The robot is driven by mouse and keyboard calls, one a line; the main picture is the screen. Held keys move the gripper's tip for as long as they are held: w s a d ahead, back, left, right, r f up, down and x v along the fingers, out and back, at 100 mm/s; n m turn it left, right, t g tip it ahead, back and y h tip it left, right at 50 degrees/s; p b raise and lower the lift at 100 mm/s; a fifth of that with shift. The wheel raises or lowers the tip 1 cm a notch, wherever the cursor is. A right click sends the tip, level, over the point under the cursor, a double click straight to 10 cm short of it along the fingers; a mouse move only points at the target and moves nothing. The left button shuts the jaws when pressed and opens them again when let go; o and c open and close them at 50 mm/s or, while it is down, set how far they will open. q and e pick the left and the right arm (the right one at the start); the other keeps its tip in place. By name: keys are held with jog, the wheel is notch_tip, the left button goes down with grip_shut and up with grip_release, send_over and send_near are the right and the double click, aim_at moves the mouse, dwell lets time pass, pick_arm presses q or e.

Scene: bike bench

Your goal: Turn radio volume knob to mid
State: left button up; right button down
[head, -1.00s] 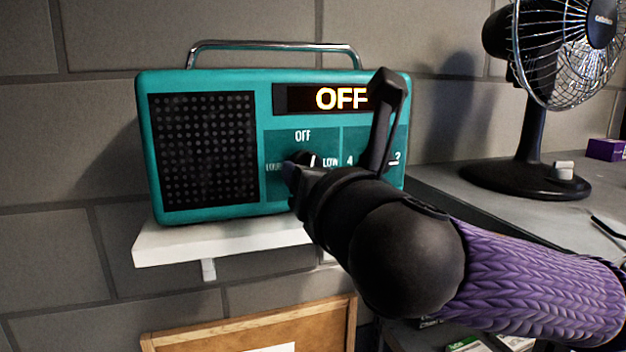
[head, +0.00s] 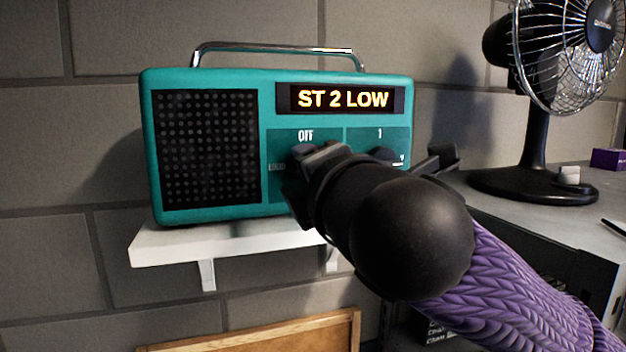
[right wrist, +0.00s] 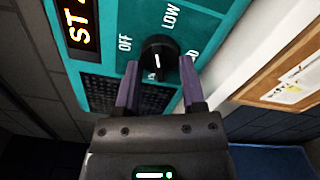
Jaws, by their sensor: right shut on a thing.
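The teal radio (head: 270,210) stands on a white wall shelf. Its display (head: 346,98) reads "ST 2 LOW". The volume knob (right wrist: 158,60) is round and black with a white mark, between my right gripper's purple fingers in the right wrist view. My right gripper (head: 318,160) is shut on this knob and hides most of it in the head view. The OFF label (right wrist: 124,43) and LOW label (right wrist: 170,16) show beside the knob; a label ending in "D" is partly behind a finger. My left gripper is not in view.
The white shelf (head: 180,247) is narrow. The station knob (head: 382,155) sits close to the right of my right gripper. A black fan (head: 535,150) stands on a grey bench further right. A wood-framed board (head: 270,335) hangs below the shelf.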

jog(key=m+b, duration=0.1)
jog(key=m, duration=1)
jog(key=m+b, duration=0.2)
jog(key=m, duration=0.9)
jog(key=shift+w+d+r+m+b, duration=0.1)
jog(key=shift+d+r+m+b, duration=0.1)
jog(key=shift+m+b, duration=0.1)
dwell(0.4)
jog(key=shift+c, duration=1)
grip_release()
